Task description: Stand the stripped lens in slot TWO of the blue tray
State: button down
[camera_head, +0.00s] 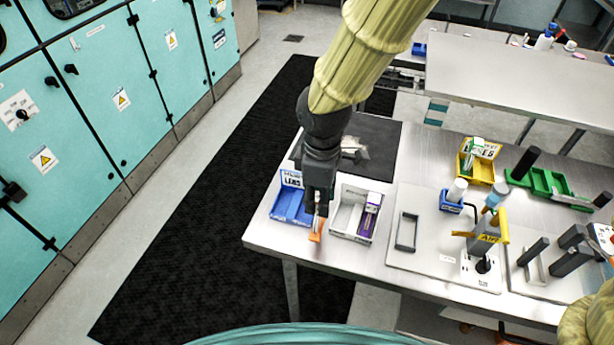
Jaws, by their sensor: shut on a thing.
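My gripper (318,208) points down at the front left of the steel table, beside the right wall of the blue tray. It is shut on a small orange piece (316,234), whose lower end hangs out below the fingers. It looks upright or nearly so, and I cannot tell from this view whether it is the lens. The blue tray (282,212) has a white label at its back. My gripper and arm hide its right part, and I cannot make out its slot marks. I cannot tell whether the orange piece touches anything.
A white tray (343,219) with a purple item (370,205) stands close right of my gripper. Farther right are a grey board (410,260) with fixtures, a yellow bin (478,172) and a green bin (543,181). The table (305,255) ends just in front of the trays.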

jog(key=w+a+f+p, duration=0.2)
jog(key=w+f+p, duration=0.2)
jog(key=w, duration=0.4)
jog(key=shift+w+a+f+p, duration=0.2)
jog(key=shift+a+p, duration=0.1)
jog(key=shift+p, duration=0.1)
jog(key=shift+f, duration=0.1)
jog(key=c, duration=1.1)
grip_release()
jog(key=shift+o, duration=0.2)
notch_tip(320, 180, up, 12)
jog(key=b, duration=0.3)
